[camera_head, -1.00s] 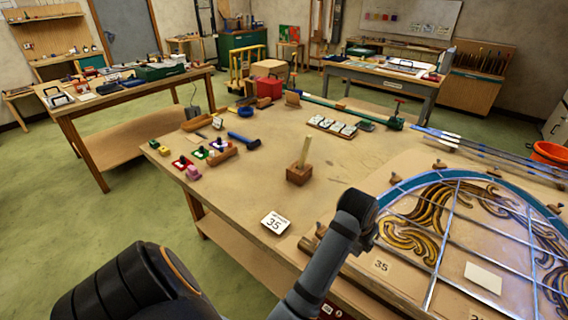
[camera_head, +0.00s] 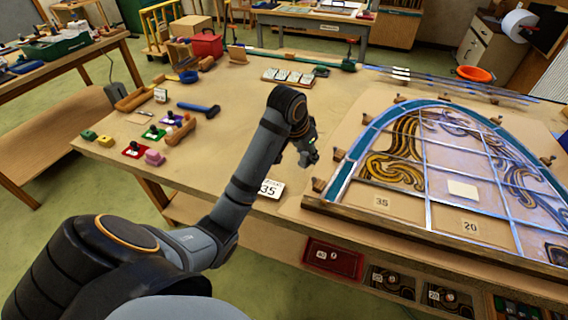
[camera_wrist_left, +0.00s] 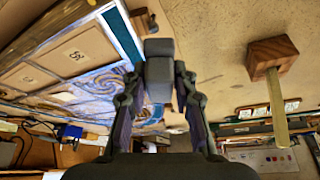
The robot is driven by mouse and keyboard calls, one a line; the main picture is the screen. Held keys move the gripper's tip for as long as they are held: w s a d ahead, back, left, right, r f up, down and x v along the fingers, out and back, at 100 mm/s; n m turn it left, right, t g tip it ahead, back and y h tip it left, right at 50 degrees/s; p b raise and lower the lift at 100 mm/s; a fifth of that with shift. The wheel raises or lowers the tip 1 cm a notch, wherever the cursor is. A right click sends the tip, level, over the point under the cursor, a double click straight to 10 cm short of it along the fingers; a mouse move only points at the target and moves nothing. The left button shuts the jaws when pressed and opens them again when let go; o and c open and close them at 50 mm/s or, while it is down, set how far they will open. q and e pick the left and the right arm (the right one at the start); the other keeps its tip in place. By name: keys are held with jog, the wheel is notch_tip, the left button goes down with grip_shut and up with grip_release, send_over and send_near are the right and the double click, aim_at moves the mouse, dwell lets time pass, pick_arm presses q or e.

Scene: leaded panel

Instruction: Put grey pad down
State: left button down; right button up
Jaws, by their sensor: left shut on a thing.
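My left gripper (camera_head: 309,152) is over the big workbench, just left of the leaded panel (camera_head: 424,178). In the left wrist view its two fingers (camera_wrist_left: 159,85) are shut on the grey pad (camera_wrist_left: 159,72), a small grey block held between the fingertips. In the head view the pad cannot be told apart from the dark gripper. The panel also shows at the left of the wrist view (camera_wrist_left: 62,70). I cannot tell whether the pad touches the bench. My right gripper is out of view.
A wooden block with an upright stick (camera_wrist_left: 272,57) shows in the wrist view. The mid bench is mostly clear.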

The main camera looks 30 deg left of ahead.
pick_arm(q)
jog(key=w+a+f+p, duration=0.2)
jog(key=w+a+f, duration=0.1)
jog(key=a, duration=0.4)
jog(key=p, duration=0.1)
send_over(287, 162)
jog(key=s, duration=0.2)
jog(key=f, duration=0.5)
jog(key=shift+w+d+f, duration=0.1)
jog(key=shift+d+f, duration=0.15)
jog(key=shift+f, duration=0.05)
jog(key=shift+w+a+f, duration=0.1)
jog(key=shift+f, duration=0.15)
jog(key=f+p, duration=0.1)
jog(key=f, duration=0.2)
jog(key=shift+a+f+p, duration=0.1)
jog(key=shift+a+p, duration=0.1)
jog(key=shift+p, duration=0.15)
jog(key=shift+f, duration=0.2)
jog(key=c, duration=1.1)
grip_release()
jog(key=shift+f, duration=0.1)
jog(key=shift+o, duration=0.2)
